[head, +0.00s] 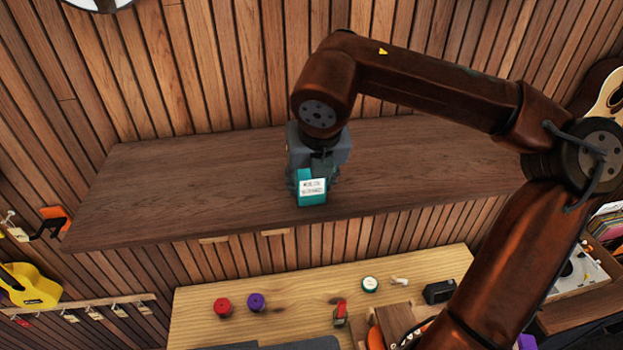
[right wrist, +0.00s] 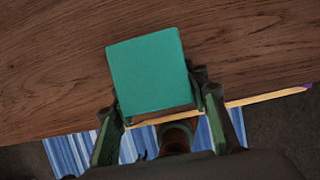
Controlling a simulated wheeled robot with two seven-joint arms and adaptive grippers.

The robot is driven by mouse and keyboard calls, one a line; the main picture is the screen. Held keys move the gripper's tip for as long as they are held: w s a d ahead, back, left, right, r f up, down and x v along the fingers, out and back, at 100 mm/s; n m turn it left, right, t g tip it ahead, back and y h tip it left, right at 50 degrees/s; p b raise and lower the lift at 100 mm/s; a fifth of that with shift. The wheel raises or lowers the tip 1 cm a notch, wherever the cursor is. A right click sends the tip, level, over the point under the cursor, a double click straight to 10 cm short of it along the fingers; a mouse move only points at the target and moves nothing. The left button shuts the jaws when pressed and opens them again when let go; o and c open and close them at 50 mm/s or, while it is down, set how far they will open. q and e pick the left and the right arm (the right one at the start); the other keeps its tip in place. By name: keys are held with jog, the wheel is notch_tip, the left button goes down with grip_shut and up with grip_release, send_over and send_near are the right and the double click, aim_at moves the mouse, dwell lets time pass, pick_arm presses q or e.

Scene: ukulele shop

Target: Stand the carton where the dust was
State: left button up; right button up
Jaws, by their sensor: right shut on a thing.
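The teal carton (head: 312,188) with a white printed label is at the dark wooden shelf, near its front edge and about mid-length. My right gripper (head: 314,178) is shut on it from the arm's side. In the right wrist view the carton (right wrist: 150,72) shows a plain teal face between the two fingers of my right gripper (right wrist: 158,100). The carton looks upright in the head view. I cannot tell whether its base touches the shelf. No dust shows on the visible shelf top. My left gripper is out of view.
The dark shelf (head: 190,185) is bare on both sides of the carton, with a slatted wall behind. Below stands a light wood bench (head: 290,320) with a red pot (head: 222,307), a purple pot (head: 256,302), a round tin (head: 370,284) and a black box (head: 438,291).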

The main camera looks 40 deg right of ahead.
jog(key=shift+f, duration=0.1)
jog(key=o, duration=0.8)
jog(key=shift+a, duration=0.1)
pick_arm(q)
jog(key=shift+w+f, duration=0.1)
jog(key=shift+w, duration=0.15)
pick_arm(e)
jog(key=o, duration=0.4)
jog(key=shift+s+r, duration=0.1)
jog(key=shift+r, duration=0.25)
pick_arm(q)
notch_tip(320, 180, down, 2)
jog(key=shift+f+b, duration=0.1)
jog(key=shift+b, duration=1.1)
pick_arm(e)
jog(key=v, duration=1.1)
jog(key=shift+s+r, duration=0.2)
jog(key=shift+r, duration=0.05)
